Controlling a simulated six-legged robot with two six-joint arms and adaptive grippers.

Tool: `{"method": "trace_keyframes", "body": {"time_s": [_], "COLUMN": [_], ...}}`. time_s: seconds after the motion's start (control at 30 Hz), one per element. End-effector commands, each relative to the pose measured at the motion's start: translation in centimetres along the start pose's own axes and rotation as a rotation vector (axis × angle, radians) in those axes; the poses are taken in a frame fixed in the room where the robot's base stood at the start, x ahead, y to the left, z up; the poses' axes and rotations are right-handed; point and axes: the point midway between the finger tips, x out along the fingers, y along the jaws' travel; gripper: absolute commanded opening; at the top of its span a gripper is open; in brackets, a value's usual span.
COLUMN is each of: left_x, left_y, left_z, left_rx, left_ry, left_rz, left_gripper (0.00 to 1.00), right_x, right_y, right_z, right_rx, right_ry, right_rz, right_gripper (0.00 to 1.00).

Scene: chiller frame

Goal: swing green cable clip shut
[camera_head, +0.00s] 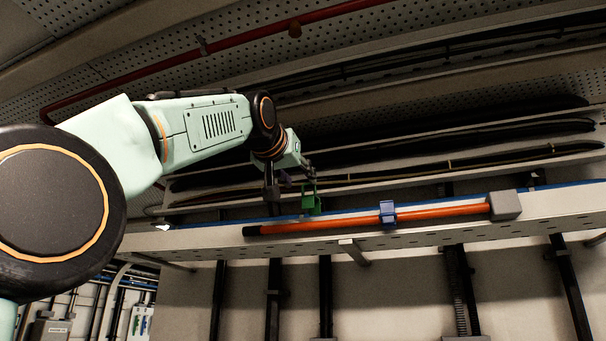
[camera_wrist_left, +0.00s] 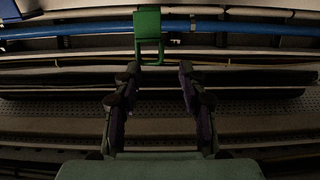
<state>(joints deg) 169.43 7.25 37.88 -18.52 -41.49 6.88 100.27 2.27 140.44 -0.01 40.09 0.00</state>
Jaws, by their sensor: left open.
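The green cable clip (camera_head: 311,204) sits on the blue cable (camera_head: 350,214) along the beam's edge. Its thin frame-shaped flap stands up from the body, so the clip looks open. In the left wrist view the clip's solid green body (camera_wrist_left: 147,22) lies over the blue cable (camera_wrist_left: 80,28), and its open frame reaches toward my fingers. My left gripper (camera_wrist_left: 160,70) is open and empty, its fingertips just short of the frame, with the left-hand fingertip closest. In the head view my left gripper (camera_head: 294,186) is beside the clip; its fingertips are small and dark. My right gripper is out of view.
An orange bar (camera_head: 440,212) runs along the beam front, with a blue clip (camera_head: 387,212) around it and a grey block (camera_head: 505,205) at its right end. Dark cable bundles (camera_head: 480,160) lie on shelves behind. Open space lies in front of the beam.

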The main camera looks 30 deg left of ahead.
Motion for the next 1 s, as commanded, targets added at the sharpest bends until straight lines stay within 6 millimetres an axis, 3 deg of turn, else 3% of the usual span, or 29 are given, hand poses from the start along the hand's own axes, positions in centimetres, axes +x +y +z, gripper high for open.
{"method": "trace_keyframes", "body": {"time_s": [0.1, 0.4, 0.87, 1.0], "left_x": [1.2, 3.1, 3.5, 3.5], "left_y": [0.1, 0.1, 0.1, 0.1], "left_z": [-0.2, -0.1, 0.1, 0.1], "left_rx": [0.001, 0.002, 0.001, 0.001], "left_ry": [-0.003, -0.001, 0.001, 0.002], "left_rz": [0.000, 0.001, 0.001, 0.001], "left_gripper": [0.41, 0.41, 0.42, 0.30], "right_x": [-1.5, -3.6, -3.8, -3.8], "right_y": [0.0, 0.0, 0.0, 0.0], "right_z": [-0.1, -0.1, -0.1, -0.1], "right_rx": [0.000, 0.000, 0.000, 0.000], "right_ry": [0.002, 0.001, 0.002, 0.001], "right_rz": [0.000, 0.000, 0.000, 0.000], "right_gripper": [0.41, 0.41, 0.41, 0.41]}}
